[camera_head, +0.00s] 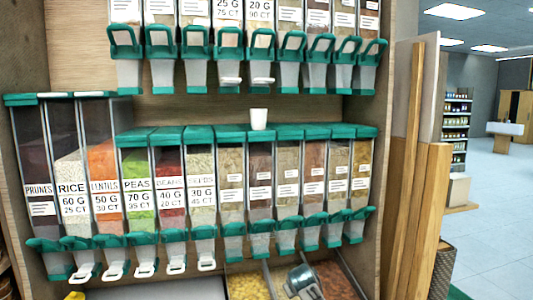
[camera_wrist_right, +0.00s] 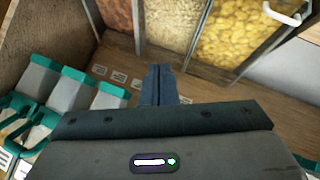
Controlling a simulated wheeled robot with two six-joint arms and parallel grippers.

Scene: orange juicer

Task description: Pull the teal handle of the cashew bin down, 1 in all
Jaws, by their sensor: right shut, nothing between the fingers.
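The rows of bulk bins carry teal handles. In the head view, the lower row's right-hand handles (camera_head: 311,228) hang below clear bins whose small labels are too small to read, so I cannot tell which bin is cashew. My right gripper (camera_wrist_right: 158,72) is shut and empty in the right wrist view, its fingers pointing over the shelf front near open bins. Several teal-trimmed dispensers (camera_wrist_right: 70,90) stand to its left, apart from the fingers. My left gripper is out of view.
A white cup (camera_head: 259,119) stands on the lower row's teal lids. Open bins of yellow food (camera_head: 246,285) and brown food (camera_head: 336,280) lie below the row. Wooden panels (camera_head: 428,165) bound the shelf at right. Open floor lies beyond.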

